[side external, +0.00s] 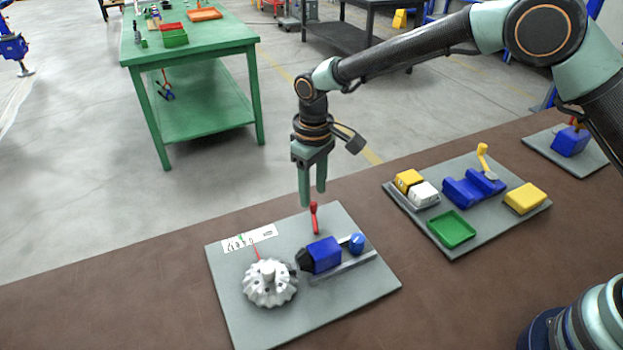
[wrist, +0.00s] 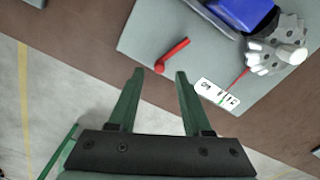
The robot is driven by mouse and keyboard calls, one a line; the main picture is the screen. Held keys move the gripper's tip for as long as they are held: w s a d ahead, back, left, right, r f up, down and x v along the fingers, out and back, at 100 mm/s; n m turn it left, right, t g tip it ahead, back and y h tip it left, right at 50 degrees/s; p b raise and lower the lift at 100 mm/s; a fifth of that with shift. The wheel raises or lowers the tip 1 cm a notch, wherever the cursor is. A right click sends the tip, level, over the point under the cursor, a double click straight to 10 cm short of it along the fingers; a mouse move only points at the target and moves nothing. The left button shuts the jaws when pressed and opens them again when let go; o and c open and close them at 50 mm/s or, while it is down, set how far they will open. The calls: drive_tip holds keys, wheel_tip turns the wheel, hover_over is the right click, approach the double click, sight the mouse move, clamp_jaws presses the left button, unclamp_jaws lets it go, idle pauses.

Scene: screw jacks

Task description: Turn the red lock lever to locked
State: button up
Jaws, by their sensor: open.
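The red lock lever (side external: 314,218) stands at the back edge of a grey plate (side external: 237,318), behind a blue block (side external: 323,254). In the wrist view the lever (wrist: 174,54) lies just beyond the fingertips, its round red end nearest them and its arm slanting up and right. My gripper (side external: 312,202) points down above the lever in the side view. Its green fingers (wrist: 159,72) are apart with nothing between them. I cannot tell from these views whether they touch the lever. A white label (wrist: 216,96) with small marks and a thin red pointer lies on the plate.
A white toothed wheel (side external: 269,283) and a blue knob (side external: 356,243) share the plate. To the right, another plate (side external: 459,243) holds yellow, white and blue blocks and a green tray (side external: 451,229). Brown tabletop (side external: 130,285) is bare to the left.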

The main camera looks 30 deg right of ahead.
sight(313, 203)
wheel_tip(313, 203, up, 9)
drive_tip(key=shift+f, duration=0.15)
idle(0.4)
drive_tip(key=s+d+r+m+t, duration=0.2)
drive_tip(key=s+d+r, duration=0.35)
drive_tip(key=d, duration=0.35)
drive_tip(key=s+d+r+m+t, duration=0.2)
drive_tip(key=s+d+r, duration=0.35)
drive_tip(key=d, duration=0.25)
drive_tip(key=s+d+f+m+t, duration=0.1)
drive_tip(key=s+d, duration=0.4)
drive_tip(key=s, duration=0.2)
drive_tip(key=shift+f+t, duration=0.15)
drive_tip(key=shift+t, duration=0.15)
